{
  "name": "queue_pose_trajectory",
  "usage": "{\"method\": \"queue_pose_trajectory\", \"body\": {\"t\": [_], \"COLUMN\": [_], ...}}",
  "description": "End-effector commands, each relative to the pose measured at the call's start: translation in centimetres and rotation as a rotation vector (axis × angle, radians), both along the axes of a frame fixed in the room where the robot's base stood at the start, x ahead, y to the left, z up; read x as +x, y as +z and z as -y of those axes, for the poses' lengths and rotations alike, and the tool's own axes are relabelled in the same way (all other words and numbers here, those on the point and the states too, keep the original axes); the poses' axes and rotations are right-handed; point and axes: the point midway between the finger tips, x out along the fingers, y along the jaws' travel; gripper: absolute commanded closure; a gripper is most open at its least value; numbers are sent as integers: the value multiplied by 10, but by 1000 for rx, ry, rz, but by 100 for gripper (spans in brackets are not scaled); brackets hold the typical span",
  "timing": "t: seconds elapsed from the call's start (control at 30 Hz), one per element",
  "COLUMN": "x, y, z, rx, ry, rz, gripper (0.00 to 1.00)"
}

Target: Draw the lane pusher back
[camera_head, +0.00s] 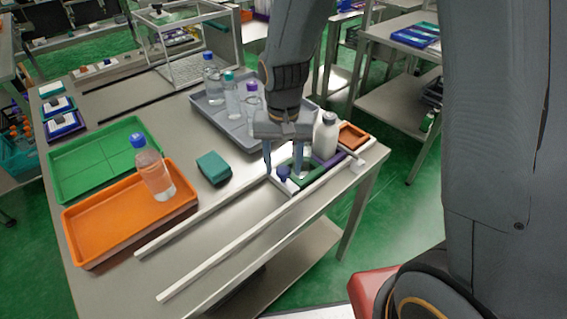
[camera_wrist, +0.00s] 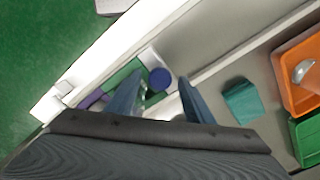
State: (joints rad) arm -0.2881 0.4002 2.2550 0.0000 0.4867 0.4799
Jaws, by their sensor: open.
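The lane pusher shows as a small white block (camera_head: 287,184) with a round blue-purple knob (camera_head: 284,172) on top. It sits between the lane's two white rails (camera_head: 225,258), against a green section with a purple section behind it. My gripper (camera_head: 282,174) is above the lane, pointing down, with its fingers apart. In the wrist view the knob (camera_wrist: 160,78) appears between the two fingertips (camera_wrist: 160,78), with gaps on both sides. A white bottle (camera_head: 325,138) stands behind the gripper. The fingers partly hide the green section.
A teal block (camera_head: 213,167) lies beside the lane. An orange tray (camera_head: 90,235) holds a blue-capped bottle (camera_head: 153,170), next to a green tray (camera_head: 62,168). A grey tray (camera_head: 214,117) holds several bottles. The lane on the knob's near side is clear.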

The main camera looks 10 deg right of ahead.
Motion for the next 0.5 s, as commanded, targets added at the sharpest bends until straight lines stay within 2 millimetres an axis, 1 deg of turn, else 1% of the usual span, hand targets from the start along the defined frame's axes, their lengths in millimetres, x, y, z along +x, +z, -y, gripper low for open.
{"method": "queue_pose_trajectory", "body": {"t": [0.1,0.33,0.47,0.5], "x": [0,0,0,0], "y": [-4,-4,-4,-4], "z": [0,0,0,0], "rx": [0,0,0,0], "ry": [0,0,0,0], "rz": [-1,0,0,0], "gripper": [52,52,74,81]}}
